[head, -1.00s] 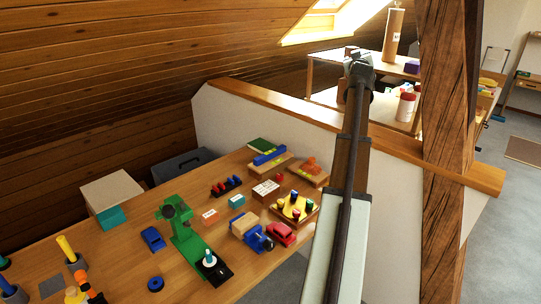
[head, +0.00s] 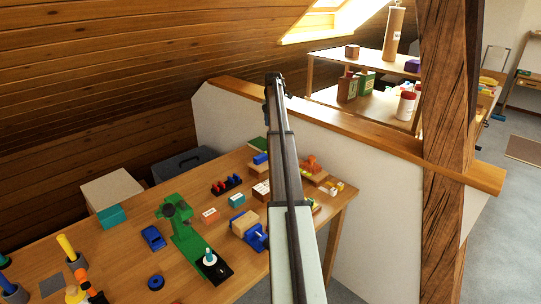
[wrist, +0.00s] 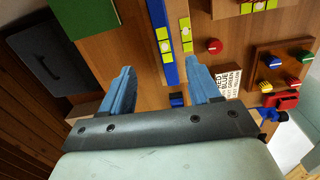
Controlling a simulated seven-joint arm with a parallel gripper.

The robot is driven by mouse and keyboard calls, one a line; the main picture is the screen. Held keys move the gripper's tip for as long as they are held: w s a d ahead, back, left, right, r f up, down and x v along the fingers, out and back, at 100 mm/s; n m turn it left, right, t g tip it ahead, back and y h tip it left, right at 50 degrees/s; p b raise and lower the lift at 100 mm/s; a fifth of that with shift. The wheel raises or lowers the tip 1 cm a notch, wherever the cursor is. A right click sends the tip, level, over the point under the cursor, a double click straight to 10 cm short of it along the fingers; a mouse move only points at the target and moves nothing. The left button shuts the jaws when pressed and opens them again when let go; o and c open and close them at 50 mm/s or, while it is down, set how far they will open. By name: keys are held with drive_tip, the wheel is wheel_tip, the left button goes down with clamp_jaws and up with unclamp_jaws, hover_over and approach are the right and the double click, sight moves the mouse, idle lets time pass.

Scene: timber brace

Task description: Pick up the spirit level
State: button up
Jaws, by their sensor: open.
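The spirit level is a blue bar with yellow-green patches along one side (wrist: 161,45) in the wrist view. It lies lengthwise in that picture, its near end between my two fingers. In the head view only a short blue piece of the spirit level (head: 260,158) shows at the table's far end, with my arm covering the rest. My gripper (wrist: 162,80) is open and empty, its blue fingers to either side of the bar's line. They look apart from it, and how far above cannot be told. In the head view the gripper end (head: 275,83) is high, near the ledge.
A wooden piece with yellow-green patches (wrist: 185,25) lies right beside the level. A green book (wrist: 84,14) and a dark toolbox (wrist: 48,65) are to the left. A board with coloured pegs (wrist: 284,65) and a lettered block (wrist: 228,80) are to the right. A wooden ledge (head: 310,118) runs behind the table.

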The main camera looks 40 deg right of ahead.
sight(262, 158)
drive_tip(key=shift+n, duration=0.3)
drive_tip(key=f, duration=0.9)
drive_tip(key=shift+w+a, duration=0.15)
drive_tip(key=shift+a, duration=0.25)
drive_tip(key=shift+a+f, duration=0.15)
drive_tip(key=shift+f, duration=1.2)
drive_tip(key=shift+a+f, duration=0.15)
drive_tip(key=shift+f, duration=1.15)
drive_tip(key=shift+c, duration=0.4)
drive_tip(key=c, duration=1.1)
drive_tip(key=shift+o, duration=0.2)
drive_tip(key=shift+r, duration=0.1)
